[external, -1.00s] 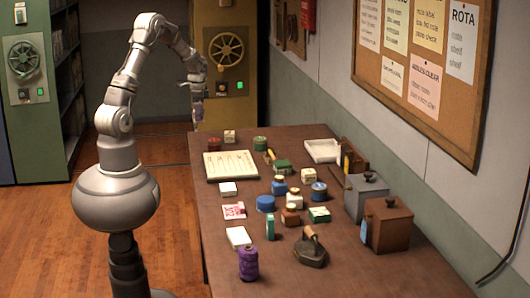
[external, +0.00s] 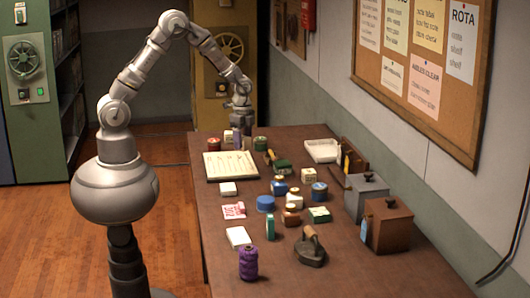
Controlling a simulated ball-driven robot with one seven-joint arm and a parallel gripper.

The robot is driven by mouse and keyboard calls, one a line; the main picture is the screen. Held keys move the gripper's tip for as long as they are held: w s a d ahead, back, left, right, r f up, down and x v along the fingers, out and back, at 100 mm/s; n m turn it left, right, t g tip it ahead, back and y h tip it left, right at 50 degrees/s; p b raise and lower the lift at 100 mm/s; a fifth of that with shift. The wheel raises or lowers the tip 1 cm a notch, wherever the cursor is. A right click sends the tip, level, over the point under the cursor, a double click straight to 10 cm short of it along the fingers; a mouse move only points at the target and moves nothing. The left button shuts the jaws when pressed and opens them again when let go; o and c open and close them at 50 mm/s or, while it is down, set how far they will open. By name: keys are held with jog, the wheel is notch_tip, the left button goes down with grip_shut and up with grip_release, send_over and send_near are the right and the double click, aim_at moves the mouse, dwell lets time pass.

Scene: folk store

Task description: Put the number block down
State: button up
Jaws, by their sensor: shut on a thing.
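My gripper (external: 241,124) is over the far end of the brown table (external: 350,262), pointing down. It is shut on a small purple-grey thing, which I take as the number block (external: 238,140); no number on it is readable at this size. The block is low, just behind the pale board (external: 212,173), between a cream block (external: 228,136) and a dark green round tin (external: 261,144). I cannot tell whether its underside touches the table.
A dark red tin (external: 213,144) stands left of the cream block. A white tray (external: 321,151) lies to the right. Several tins and small boxes crowd the middle, with a flat iron (external: 310,250) and a purple thread spool (external: 248,263) nearer the front.

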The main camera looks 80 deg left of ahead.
aim_at(246, 146)
jog(key=f, duration=0.1)
jog(key=w+f, duration=0.1)
jog(key=f, duration=0.1)
jog(key=shift+w+a, duration=0.1)
jog(key=w, duration=0.5)
jog(key=w+a+f+b, duration=0.1)
jog(key=w, duration=0.3)
jog(key=w+a+b, duration=0.1)
jog(key=w, duration=0.4)
jog(key=shift+w+a+f, duration=0.15)
jog(key=shift+w+f, duration=0.05)
jog(key=shift+w, duration=0.1)
jog(key=shift+f+b, duration=0.8)
jog(key=shift+f, duration=1)
jog(key=o, duration=1)
notch_tip(246, 146, up, 12)
jog(key=p, duration=0.3)
jog(key=shift+r, duration=0.15)
